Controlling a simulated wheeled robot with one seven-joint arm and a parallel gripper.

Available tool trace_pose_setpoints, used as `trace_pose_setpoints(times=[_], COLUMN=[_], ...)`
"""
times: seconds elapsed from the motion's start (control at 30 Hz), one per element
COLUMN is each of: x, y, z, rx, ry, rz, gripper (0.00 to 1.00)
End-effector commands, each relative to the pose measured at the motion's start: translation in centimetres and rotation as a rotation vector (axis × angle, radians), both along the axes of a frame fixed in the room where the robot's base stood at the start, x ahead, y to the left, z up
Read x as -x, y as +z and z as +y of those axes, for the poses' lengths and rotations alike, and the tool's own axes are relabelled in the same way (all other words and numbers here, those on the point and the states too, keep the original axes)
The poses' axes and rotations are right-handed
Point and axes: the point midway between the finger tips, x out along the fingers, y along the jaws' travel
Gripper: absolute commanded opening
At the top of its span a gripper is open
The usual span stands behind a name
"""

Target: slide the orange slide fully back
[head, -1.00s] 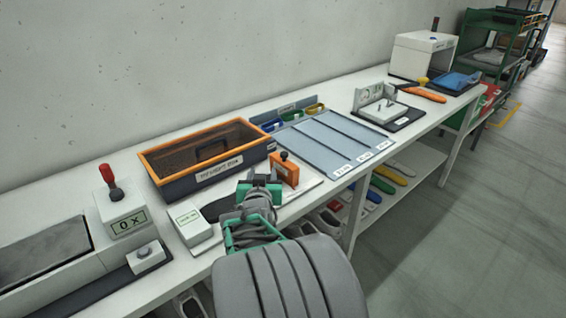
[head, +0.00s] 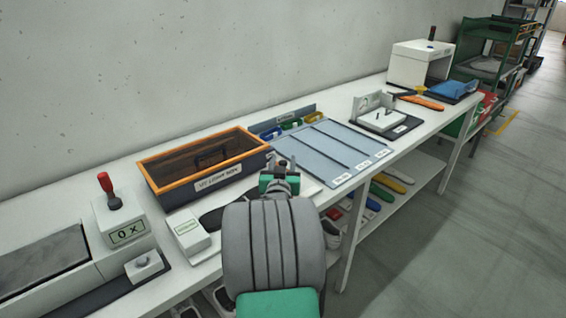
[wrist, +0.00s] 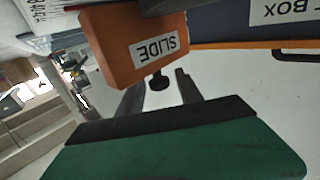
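The orange slide (wrist: 135,45) is a block labelled SLIDE, close in front of my gripper in the wrist view. A small black knob (wrist: 158,81) sticks out of its labelled face. My gripper (wrist: 163,88) is open. Its two dark fingers point at the slide, and the knob appears between the fingertips, with no clear contact. In the head view my gripper (head: 280,180) is over the bench front, and my arm and gripper hide the slide there.
A dark box with an orange rim (head: 205,158) stands behind and left of my gripper. A blue-grey panel (head: 325,150) lies to the right. A small white box (head: 187,234) and a white unit with a red-handled lever (head: 125,225) stand left. The bench's front edge runs below.

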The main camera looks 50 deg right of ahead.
Motion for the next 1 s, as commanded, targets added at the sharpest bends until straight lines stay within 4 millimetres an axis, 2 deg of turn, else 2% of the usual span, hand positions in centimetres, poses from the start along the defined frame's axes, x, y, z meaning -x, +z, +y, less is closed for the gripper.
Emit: trace_pose_setpoints(times=[0.07, 0.5, 1.0], x=[0.00, 0.00, 0.01], y=[0.01, 0.03, 0.04], z=[0.01, 0.04, 0.03], rx=[0.000, 0.000, 0.000], ry=[0.000, 0.000, 0.000], rz=[0.000, 0.000, 0.000], gripper=[0.35, 0.00, 0.00])
